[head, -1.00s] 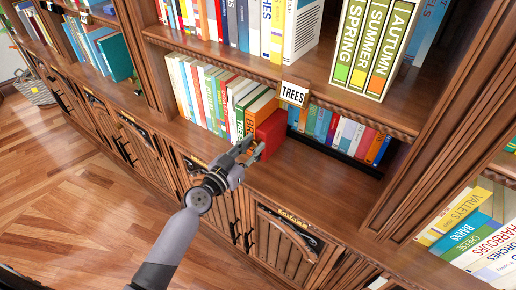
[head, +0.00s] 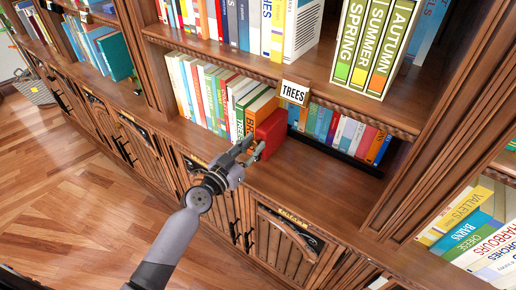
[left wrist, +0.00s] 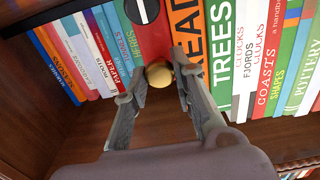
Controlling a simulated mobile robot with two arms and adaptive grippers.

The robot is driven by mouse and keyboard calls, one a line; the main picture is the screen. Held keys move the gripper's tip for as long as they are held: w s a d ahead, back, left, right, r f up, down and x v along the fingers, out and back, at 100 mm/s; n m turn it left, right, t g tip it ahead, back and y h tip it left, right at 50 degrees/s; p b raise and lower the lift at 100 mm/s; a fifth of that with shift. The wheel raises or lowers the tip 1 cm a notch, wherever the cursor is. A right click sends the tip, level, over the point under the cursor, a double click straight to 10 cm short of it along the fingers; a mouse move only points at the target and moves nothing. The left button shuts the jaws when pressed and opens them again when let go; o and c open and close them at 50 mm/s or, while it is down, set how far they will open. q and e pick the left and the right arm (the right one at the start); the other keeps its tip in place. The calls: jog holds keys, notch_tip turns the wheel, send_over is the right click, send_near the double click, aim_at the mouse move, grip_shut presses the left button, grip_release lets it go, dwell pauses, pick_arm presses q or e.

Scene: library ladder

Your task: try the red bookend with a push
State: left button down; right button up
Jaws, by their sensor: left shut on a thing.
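The red bookend (head: 270,134) stands upright on the middle shelf, against the right end of a row of books. In the left wrist view its red front (left wrist: 153,38) shows partly, with a round black and white mark near the top edge. A round brass-coloured knob (left wrist: 158,75) sits in front of that red face. My left gripper (head: 246,154) reaches the bookend from the front. In the left wrist view its fingers (left wrist: 158,82) are closed on the knob, one on each side. The knob is hidden in the head view. My right gripper is not in view.
The row of books (head: 215,92) stands left of the bookend. A second row (head: 345,135) stands behind a dark ledge to its right. A "TREES" sign (head: 294,93) hangs from the shelf edge above. The shelf board (head: 310,180) is bare in front and to the right.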

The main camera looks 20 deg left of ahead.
pick_arm(q)
jog(key=shift+s+d+f, duration=0.1)
dwell(0.4)
jog(key=c, duration=1.4)
grip_release()
jog(key=shift+o, duration=0.2)
jog(key=b+v, duration=0.1)
jog(key=v, duration=0.7)
